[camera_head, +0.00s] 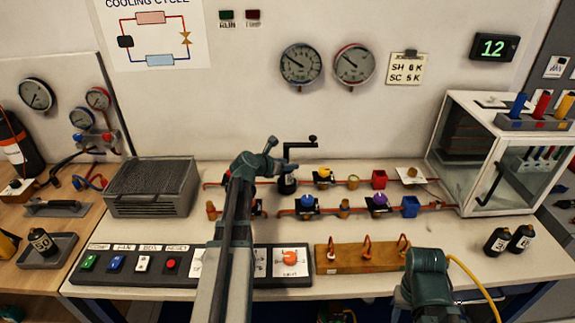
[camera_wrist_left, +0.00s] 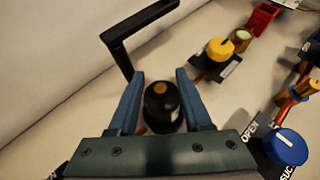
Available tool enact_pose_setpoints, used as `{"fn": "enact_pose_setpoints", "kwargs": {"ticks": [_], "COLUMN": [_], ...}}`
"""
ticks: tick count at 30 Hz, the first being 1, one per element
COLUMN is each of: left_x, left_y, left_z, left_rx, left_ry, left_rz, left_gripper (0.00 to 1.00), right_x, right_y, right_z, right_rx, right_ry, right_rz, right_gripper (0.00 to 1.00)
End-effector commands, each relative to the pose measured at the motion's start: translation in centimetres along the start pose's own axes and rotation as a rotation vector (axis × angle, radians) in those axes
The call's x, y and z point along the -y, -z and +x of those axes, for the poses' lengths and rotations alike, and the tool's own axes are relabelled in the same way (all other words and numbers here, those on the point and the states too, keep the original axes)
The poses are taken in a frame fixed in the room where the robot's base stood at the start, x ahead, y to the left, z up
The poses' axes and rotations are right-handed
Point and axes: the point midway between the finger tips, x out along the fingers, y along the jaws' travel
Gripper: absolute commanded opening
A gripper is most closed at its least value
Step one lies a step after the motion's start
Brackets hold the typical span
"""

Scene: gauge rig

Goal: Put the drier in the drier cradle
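My left gripper (camera_head: 270,158) is over the middle of the bench, beside a small black cylinder (camera_head: 287,186) under a black bent arm (camera_head: 298,144). In the left wrist view, the black cylinder (camera_wrist_left: 161,104) with an orange-gold top shows between the two blue fingers (camera_wrist_left: 160,76), with gaps on both sides. The fingers are open. The bent arm (camera_wrist_left: 145,30) rises just beyond the fingertips. My right gripper (camera_head: 428,268) is low at the front right; its fingers do not show clearly. I cannot tell for certain which thing is the drier or its cradle.
Pipe runs with yellow, blue and purple knobs (camera_head: 325,174) lie right of the gripper. A switch panel (camera_head: 127,264) and a wooden block with hooks (camera_head: 345,258) line the front. A glass-sided cabinet (camera_head: 500,160) and black bottles (camera_head: 497,242) stand right, a grey finned unit (camera_head: 151,187) left.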

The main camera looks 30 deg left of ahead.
Motion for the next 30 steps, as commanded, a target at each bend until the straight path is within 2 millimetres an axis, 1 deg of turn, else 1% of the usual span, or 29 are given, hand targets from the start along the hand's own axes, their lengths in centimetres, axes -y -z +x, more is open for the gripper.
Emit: {"fn": "enact_pose_setpoints", "kwargs": {"ticks": [4, 7, 11, 18, 21, 25, 30], "left_x": [0.0, 0.0, 0.1, 0.1, 0.2, 0.1, 0.0], "left_y": [-0.1, -0.5, -0.5, -0.6, -0.5, -0.4, -0.3], "left_z": [0.0, -0.5, -2.8, -7.9, -9.6, -11.1, -12.1], "left_rx": [0.0, 0.0, 0.0, 0.001, 0.0, 0.0, 0.0], "left_ry": [0.0, 0.0, -0.002, -0.003, -0.001, -0.002, 0.0], "left_rz": [0.0, 0.0, -0.003, -0.002, -0.002, -0.001, -0.001], "left_gripper": [0.49, 0.49, 0.49, 0.49, 0.49, 0.49, 0.49], "right_x": [0.0, -0.1, -0.2, -0.4, -0.5, -0.6, -0.6], "right_y": [0.0, 0.0, -0.1, -0.2, -0.3, -0.3, -0.4], "right_z": [-0.1, -0.6, -1.8, -4.3, -5.1, -5.8, -6.1], "right_rx": [0.0, 0.0, 0.0, 0.0, 0.0, 0.0, 0.0], "right_ry": [0.0, 0.0, 0.0, 0.0, 0.0, 0.0, 0.0], "right_rz": [0.0, 0.0, 0.0, 0.0, 0.0, 0.0, 0.0], "right_gripper": [0.5, 0.5, 0.5, 0.5, 0.5, 0.5, 0.5]}}
